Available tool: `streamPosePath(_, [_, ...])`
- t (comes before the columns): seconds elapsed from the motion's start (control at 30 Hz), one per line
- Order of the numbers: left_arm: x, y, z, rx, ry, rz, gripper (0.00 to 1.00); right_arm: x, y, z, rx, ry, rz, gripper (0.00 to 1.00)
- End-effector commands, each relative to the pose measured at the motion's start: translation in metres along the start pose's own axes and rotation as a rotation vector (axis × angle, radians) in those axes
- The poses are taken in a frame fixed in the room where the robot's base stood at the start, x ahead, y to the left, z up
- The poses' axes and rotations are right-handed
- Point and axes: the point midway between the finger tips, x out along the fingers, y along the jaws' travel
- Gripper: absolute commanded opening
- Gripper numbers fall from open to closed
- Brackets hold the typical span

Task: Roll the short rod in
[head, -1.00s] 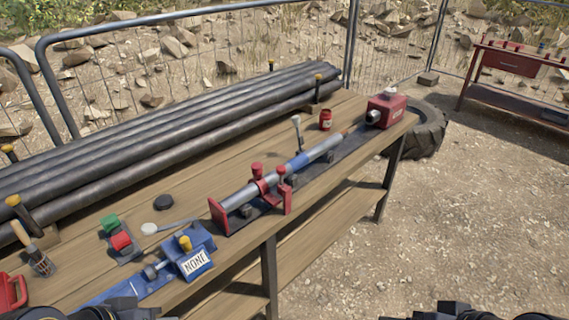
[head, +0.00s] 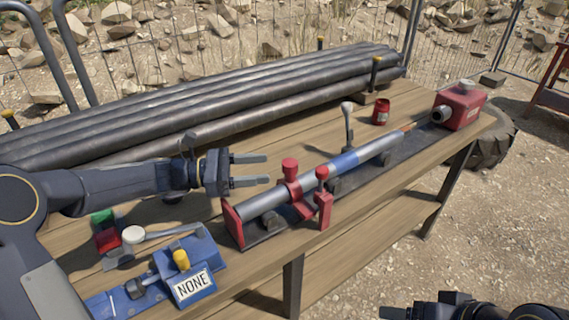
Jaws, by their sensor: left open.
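A grey rod (head: 303,180) with a blue band lies along a low dark bed on the bench. I take it for the short rod. Its near end is by a red end plate (head: 232,223), and a red clamp (head: 291,178) stands over it. Its far, copper-coloured tip points toward a red box with a round nozzle (head: 460,105), with a gap between. My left gripper (head: 268,169) is open and empty, left of the red clamp and above the bench. My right gripper (head: 440,308) is cut off at the bottom edge, and its fingers are not clear.
Several long dark pipes (head: 200,112) lie along the bench's back, between yellow-topped posts. A lever (head: 348,120) and a red can (head: 381,112) stand behind the rod. A blue fixture marked NONE (head: 193,285) and green and red blocks (head: 105,230) are front left.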

Motion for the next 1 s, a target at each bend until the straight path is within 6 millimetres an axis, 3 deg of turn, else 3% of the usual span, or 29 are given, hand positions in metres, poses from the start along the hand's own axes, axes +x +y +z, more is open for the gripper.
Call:
streamPosePath(0.17, [0.015, 0.003, -0.001, -0.020, -0.018, 0.000, 0.54, 0.001, 0.001, 0.001, 0.000, 0.000, 0.000, 0.74])
streamPosePath(0.53, [0.070, 0.003, -0.001, -0.018, -0.014, 0.000, 0.54, 0.003, 0.001, 0.002, 0.000, 0.000, 0.000, 0.74])
streamPosePath(0.93, [0.079, 0.003, 0.000, -0.017, -0.013, 0.003, 0.54, 0.003, 0.002, 0.002, 0.000, 0.000, 0.000, 0.74])
streamPosePath(1.0, [0.079, 0.003, 0.000, -0.017, -0.013, 0.003, 0.45, 0.003, 0.002, 0.002, 0.000, 0.000, 0.000, 0.74])
